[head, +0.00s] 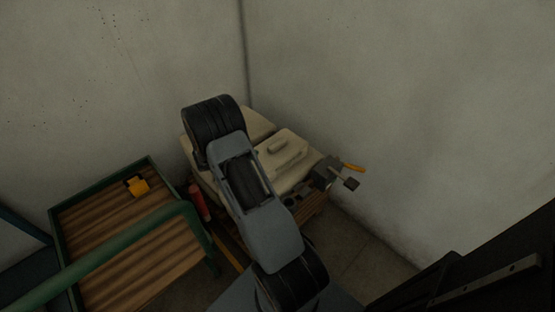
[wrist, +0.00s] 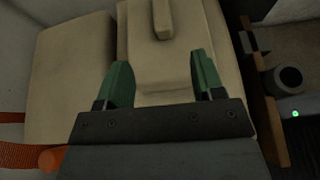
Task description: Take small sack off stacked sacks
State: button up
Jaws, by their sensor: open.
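The small sack (head: 292,160) is pale beige, with a raised block-like ridge along its top. It lies on the stacked sacks (head: 252,122) in the room corner. In the wrist view the small sack (wrist: 178,52) is at upper centre, its ridge near the top edge. Another beige sack (wrist: 68,75) lies to its left. My gripper (wrist: 163,76) is open and empty, its two green fingers apart. The fingers overlap the sack's near part in the picture, below the ridge; contact cannot be told. In the head view my arm hides the gripper and part of the stack.
A green-framed cart (head: 110,240) with a slatted wooden deck stands left, carrying a yellow object (head: 138,186). A red cylinder (head: 199,203) stands between cart and stack. Walls close in behind.

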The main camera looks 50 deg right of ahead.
jog(key=b, duration=0.1)
send_near(274, 144)
jog(key=d+f, duration=0.2)
jog(key=d, duration=0.1)
jog(key=shift+s+d+n, duration=0.1)
jog(key=shift+d+n, duration=0.1)
jog(key=shift+n, duration=0.1)
jog(key=shift+s+b+x, duration=0.15)
jog(key=shift+b+x, duration=0.15)
jog(key=shift+x, duration=0.95)
jog(key=shift+s+b+x, duration=0.15)
jog(key=shift+b+x, duration=0.15)
jog(key=shift+x, duration=0.9)
jog(key=shift+d+f, duration=0.1)
jog(key=shift+d, duration=0.25)
jog(key=shift+c, duration=0.3)
grip_shut()
jog(key=shift+w, duration=0.1)
